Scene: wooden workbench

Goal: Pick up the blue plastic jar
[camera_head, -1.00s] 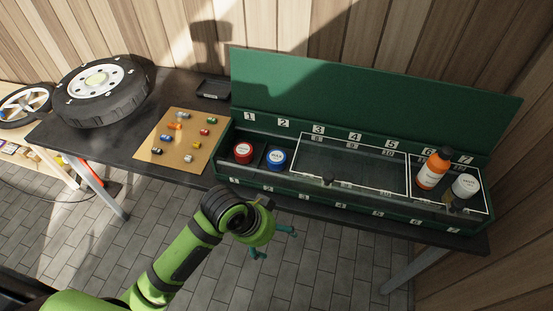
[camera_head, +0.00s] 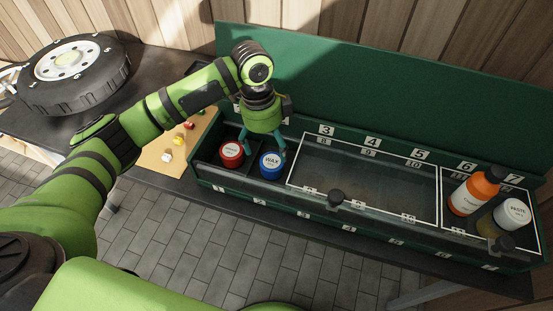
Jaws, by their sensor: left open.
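The blue plastic jar (camera_head: 271,166) has a white lid label reading WAX. It stands upright in the left part of the green toolbox (camera_head: 207,180), right of a red jar (camera_head: 231,154). My left gripper (camera_head: 263,146) points down just above and behind the blue jar, its teal fingers spread. One finger is close to the jar's right edge; I cannot tell if it touches. Nothing is held. My right gripper is not in view.
An orange bottle (camera_head: 473,192) and a white-capped jar (camera_head: 511,214) stand at the right end. The raised green lid (camera_head: 400,95) rises behind. A wheel (camera_head: 72,77) lies on the bench at left.

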